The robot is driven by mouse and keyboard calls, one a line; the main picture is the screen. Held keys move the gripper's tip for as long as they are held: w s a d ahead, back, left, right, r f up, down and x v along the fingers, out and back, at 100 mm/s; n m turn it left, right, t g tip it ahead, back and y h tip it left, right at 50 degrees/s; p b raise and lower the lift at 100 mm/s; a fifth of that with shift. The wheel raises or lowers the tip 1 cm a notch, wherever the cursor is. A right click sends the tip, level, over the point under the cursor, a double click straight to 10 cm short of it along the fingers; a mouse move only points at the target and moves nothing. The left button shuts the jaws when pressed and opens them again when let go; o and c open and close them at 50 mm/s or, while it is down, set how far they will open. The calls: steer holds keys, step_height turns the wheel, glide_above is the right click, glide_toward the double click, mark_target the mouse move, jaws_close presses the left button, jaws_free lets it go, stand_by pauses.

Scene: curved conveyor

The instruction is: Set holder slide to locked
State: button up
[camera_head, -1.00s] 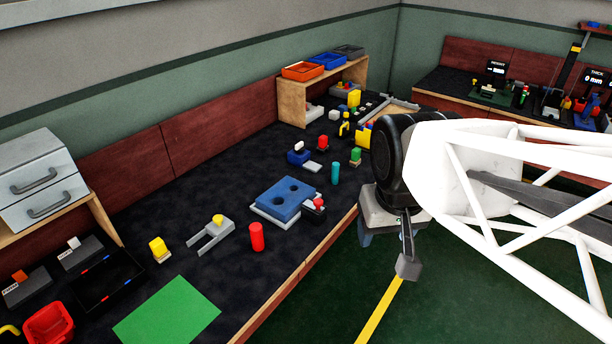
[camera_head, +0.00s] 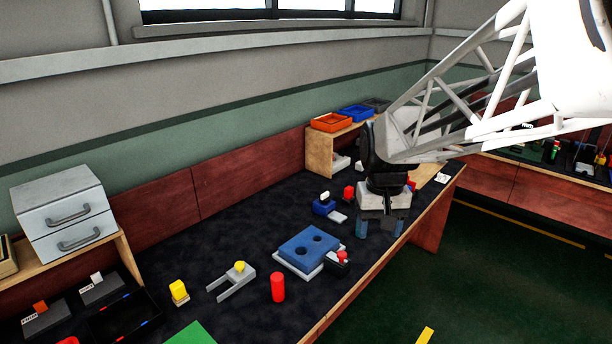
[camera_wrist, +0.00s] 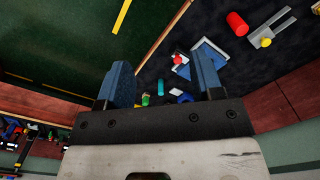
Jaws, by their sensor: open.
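In the wrist view the blue block (camera_wrist: 208,58) is partly hidden behind a finger, and the red knob (camera_wrist: 178,59) shows between the fingers. My gripper (camera_head: 381,228) is open and empty, pointing down above the bench's front edge, right of the block and apart from it. Its fingers (camera_wrist: 163,82) frame the wrist view.
A grey fork with a yellow knob (camera_head: 238,268) and a yellow block (camera_head: 179,291) lie left. A wooden shelf (camera_head: 319,153) stands further back.

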steer(key=w+f+g, duration=0.1)
steer(key=w+f, duration=0.3)
steer(key=w, duration=0.3)
steer(key=w+f+g, duration=0.1)
steer(key=w+f, duration=0.2)
steer(key=w, duration=0.4)
steer(key=g, duration=0.2)
glide_toward(342, 253)
steer(key=f, duration=0.1)
steer(key=shift+s+f, duration=0.1)
steer(key=shift+s, duration=0.05)
steer(key=shift+f, duration=0.15)
steer(key=shift+x, duration=3.75)
steer(key=shift+s, duration=0.15)
steer(key=shift+c, duration=0.2)
